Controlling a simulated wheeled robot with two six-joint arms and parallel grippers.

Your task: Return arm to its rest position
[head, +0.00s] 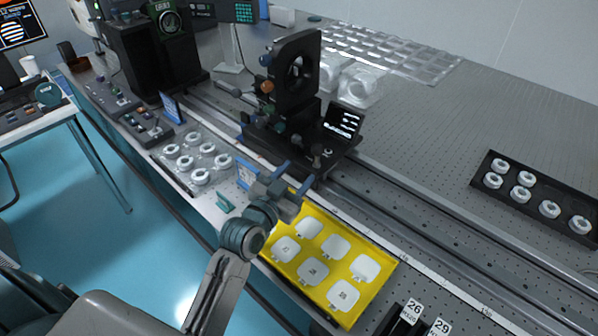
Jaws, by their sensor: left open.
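My left arm comes in from the lower left. Its gripper (291,187) is open and seems empty. It is above the back left corner of a yellow tray (376,291) and in front of a black optical mount. The tray holds several white, numbered square pieces, and the gripper hides its back left corner. My right gripper does not show in the head view.
A black optical mount (296,75) stands on a rail (420,213) behind the gripper. Several white rings sit in a tray (173,176) at left and a black tray (487,197) at right. Numbered cards (412,309) stand at the front.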

